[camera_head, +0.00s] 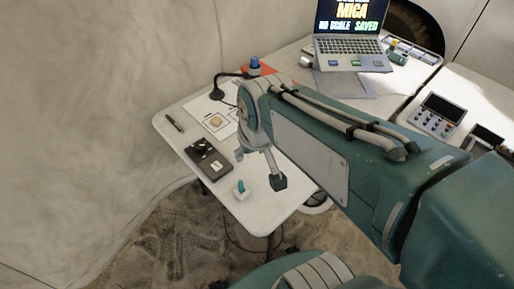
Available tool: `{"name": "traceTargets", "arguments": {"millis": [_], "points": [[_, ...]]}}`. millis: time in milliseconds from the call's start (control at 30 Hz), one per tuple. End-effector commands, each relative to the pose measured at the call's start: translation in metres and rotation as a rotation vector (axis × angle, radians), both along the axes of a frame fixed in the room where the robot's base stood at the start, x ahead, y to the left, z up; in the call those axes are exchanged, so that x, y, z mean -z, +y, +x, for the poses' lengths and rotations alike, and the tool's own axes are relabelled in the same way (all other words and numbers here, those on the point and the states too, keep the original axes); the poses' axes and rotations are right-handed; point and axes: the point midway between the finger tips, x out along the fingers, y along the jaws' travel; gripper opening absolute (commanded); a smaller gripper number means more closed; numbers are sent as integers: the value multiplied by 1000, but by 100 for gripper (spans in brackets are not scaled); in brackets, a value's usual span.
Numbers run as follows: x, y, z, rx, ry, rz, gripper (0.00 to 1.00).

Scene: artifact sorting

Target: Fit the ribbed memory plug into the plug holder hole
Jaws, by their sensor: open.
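My gripper (259,168) hangs over the near part of the white table (262,210), with its fingers apart and nothing visible between them. A small teal piece (240,185) stands on a small white block (242,195) at the table's front edge, below and a little left of the gripper. It may be the ribbed memory plug, but ribs are too small to tell. A dark grey box (217,166) with a round black part (201,147) on top lies left of the gripper. It may be the plug holder; no hole can be made out clearly.
A dark pen-like object (174,124) and a printed sheet (207,112) with a tan piece (216,120) lie further back. A black lamp-like stalk (226,75) and blue-topped object (255,64) stand behind. A laptop (347,45) and grey devices (437,116) are right.

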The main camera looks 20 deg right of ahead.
Motion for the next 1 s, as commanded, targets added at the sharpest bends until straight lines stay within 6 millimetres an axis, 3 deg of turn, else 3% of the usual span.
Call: {"name": "traceTargets", "arguments": {"millis": [100, 300, 1000], "points": [[-20, 0, -25, 16, -76, 6, 55], [-33, 0, -50, 32, -144, 13, 55], [-35, 0, -53, 34, -152, 14, 55]]}}
